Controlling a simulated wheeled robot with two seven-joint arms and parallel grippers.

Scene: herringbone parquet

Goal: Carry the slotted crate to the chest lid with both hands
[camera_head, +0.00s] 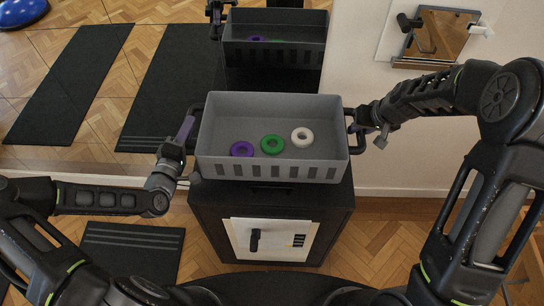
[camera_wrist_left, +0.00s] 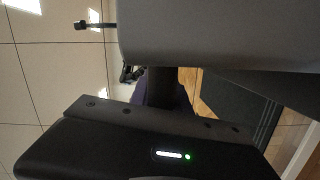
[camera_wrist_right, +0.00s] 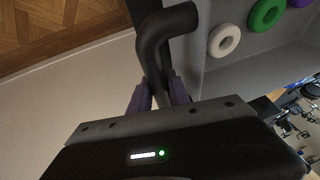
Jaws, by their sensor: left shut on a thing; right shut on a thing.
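The slotted grey crate (camera_head: 215,165) is level over the dark chest (camera_head: 205,205), whose top shows below the crate's front wall. I cannot tell whether the crate touches the chest lid. A purple ring (camera_head: 241,149), a green ring (camera_head: 272,145) and a white ring (camera_head: 302,137) lie in it. My left gripper (camera_head: 187,130) is shut on the crate's left handle, mostly hidden in the left wrist view. My right gripper (camera_head: 362,125) is shut on the right handle (camera_wrist_right: 152,50), a dark bent tube between its purple fingers in the right wrist view.
A mirror behind the chest reflects the crate (camera_head: 232,52). Dark mats (camera_head: 75,80) show at the left, and another mat (camera_head: 130,245) lies left of the chest. A small framed mirror (camera_head: 435,35) hangs at the back right. Parquet is bare right of the chest.

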